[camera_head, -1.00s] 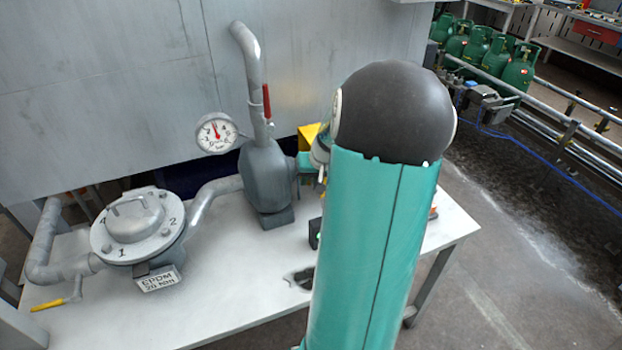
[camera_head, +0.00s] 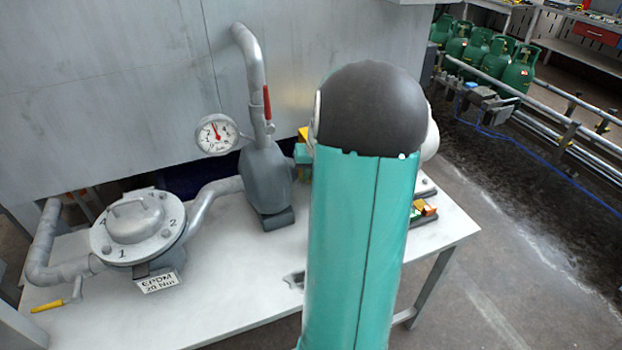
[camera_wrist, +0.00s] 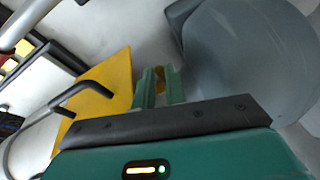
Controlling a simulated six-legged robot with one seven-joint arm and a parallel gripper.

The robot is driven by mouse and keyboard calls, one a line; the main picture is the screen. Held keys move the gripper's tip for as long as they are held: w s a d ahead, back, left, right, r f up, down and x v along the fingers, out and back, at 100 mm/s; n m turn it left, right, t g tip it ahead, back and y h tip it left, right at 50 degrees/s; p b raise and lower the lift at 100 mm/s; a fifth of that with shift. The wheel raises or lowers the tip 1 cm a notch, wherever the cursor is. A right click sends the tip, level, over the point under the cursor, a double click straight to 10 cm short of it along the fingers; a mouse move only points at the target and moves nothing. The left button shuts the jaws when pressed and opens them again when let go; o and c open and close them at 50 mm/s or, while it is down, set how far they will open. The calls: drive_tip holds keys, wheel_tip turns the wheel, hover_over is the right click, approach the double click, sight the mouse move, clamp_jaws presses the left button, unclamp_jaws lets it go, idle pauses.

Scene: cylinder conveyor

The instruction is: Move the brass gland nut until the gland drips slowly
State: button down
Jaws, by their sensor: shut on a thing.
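The grey pump (camera_head: 264,178) stands on the white table, and its rounded body fills the right side of the wrist view (camera_wrist: 255,55). My gripper (camera_wrist: 161,80) is beside the pump, its two green fingers closed on a small brass-coloured part, the gland nut (camera_wrist: 159,74). Only a sliver of the nut shows between the fingers. In the head view my arm hides the nut and most of the gripper; a teal piece of it shows at the pump's right side. The gland and any drip cannot be seen.
A yellow plate (camera_wrist: 108,85) stands close to my gripper, with dark bent rods across it. A round gauge (camera_head: 216,134) and a red-handled valve (camera_head: 267,102) are above the pump. A flanged vessel (camera_head: 138,230) is left. Small coloured items (camera_head: 424,208) lie at the table's right.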

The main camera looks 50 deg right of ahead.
drive_tip(key=shift+w+d+r+g+y, duration=0.1)
drive_tip(key=shift+w+r+g+y, duration=0.05)
drive_tip(key=shift+r+g+y, duration=0.2)
drive_tip(key=c, duration=1.7)
unclamp_jaws()
drive_tip(key=v, duration=1.4)
drive_tip(key=shift+w, duration=0.1)
